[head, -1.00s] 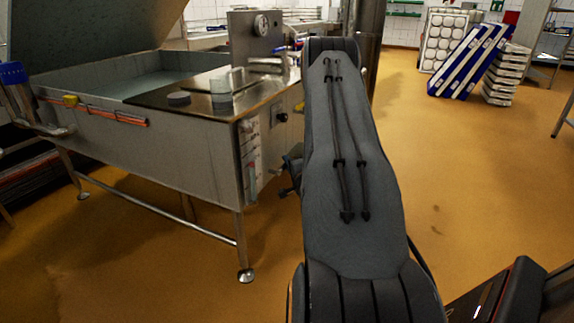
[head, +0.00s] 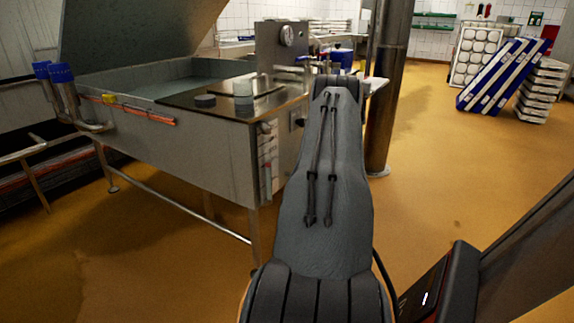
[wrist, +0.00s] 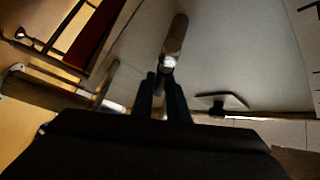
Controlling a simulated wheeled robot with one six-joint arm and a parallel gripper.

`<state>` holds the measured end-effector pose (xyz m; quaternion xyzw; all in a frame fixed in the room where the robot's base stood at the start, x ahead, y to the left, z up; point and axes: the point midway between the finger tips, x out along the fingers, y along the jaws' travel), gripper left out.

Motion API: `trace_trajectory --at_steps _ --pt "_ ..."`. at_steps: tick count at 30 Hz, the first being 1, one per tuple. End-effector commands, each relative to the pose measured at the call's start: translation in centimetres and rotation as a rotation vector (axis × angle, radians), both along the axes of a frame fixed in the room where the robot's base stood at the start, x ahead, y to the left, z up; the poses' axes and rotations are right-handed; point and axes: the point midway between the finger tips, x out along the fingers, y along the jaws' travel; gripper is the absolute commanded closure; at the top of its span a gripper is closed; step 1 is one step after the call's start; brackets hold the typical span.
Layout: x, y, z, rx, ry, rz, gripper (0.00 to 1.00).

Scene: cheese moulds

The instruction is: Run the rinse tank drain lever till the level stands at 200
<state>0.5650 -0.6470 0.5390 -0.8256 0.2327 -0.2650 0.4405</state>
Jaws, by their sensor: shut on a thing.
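The rinse tank (head: 190,150) is a steel basin on legs, left of my arm in the head view, with its lid raised and greyish liquid (head: 175,87) inside. A pale level strip (head: 268,165) is on its end face; its marks are too small to read. In the wrist view my gripper (wrist: 161,78) is shut on the drain lever (wrist: 175,38), a rod with a brownish grip that stands out beyond the fingertips against a grey panel. In the head view my arm hides the gripper and lever.
A steel column (head: 388,90) stands just right of the tank. Blue and white racks (head: 503,75) and stacked trays (head: 542,90) are at the back right. The yellow floor (head: 440,180) between is clear. In the wrist view a dark plate (wrist: 222,102) is right of the fingers.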

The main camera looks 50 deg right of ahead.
Motion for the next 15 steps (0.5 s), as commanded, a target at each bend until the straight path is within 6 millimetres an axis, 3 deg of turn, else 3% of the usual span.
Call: trace_trajectory --at_steps 6,15 --pt "-1.19 -0.82 0.08 -0.027 -0.001 -0.018 1.0" --pt "-1.2 -0.87 0.1 -0.028 -0.001 -0.019 1.0"
